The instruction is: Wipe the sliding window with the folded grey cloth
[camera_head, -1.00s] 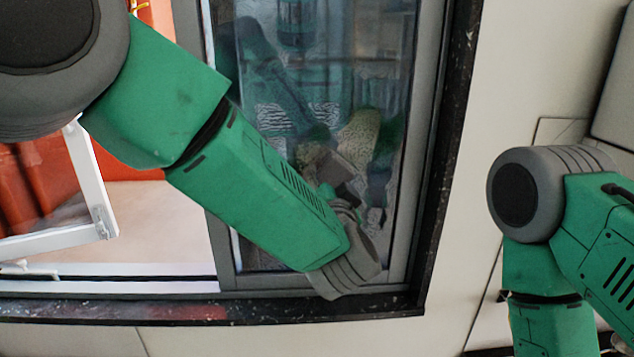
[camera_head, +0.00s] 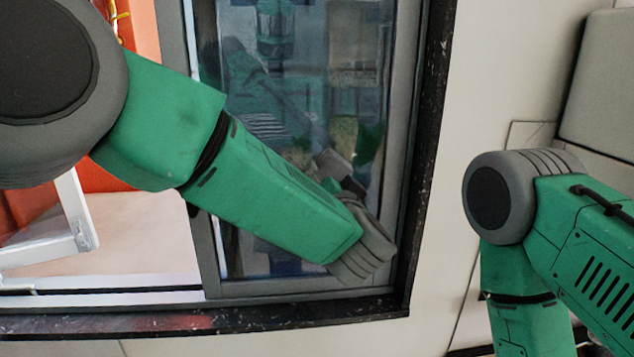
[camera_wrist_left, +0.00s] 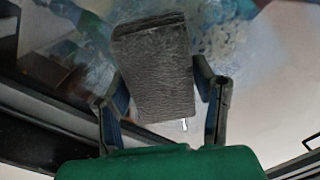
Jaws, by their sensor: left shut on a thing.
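The sliding window (camera_head: 300,80) fills the upper middle of the head view, a glass pane in a grey frame. My left arm reaches across it from the left. My left gripper (camera_head: 346,178) is over the lower right part of the pane, partly hidden behind my forearm and wrist. In the left wrist view, my left gripper (camera_wrist_left: 160,88) is shut on the folded grey cloth (camera_wrist_left: 153,60), which lies between the two fingers against the glass. In the head view I cannot clearly make out the cloth. My right gripper is not in view.
The dark sill (camera_head: 230,318) runs below the window and up its right side. At left is an opening with a white-framed sash (camera_head: 75,215) and orange surfaces behind. A pale wall (camera_head: 480,90) lies to the right, with my right arm before it.

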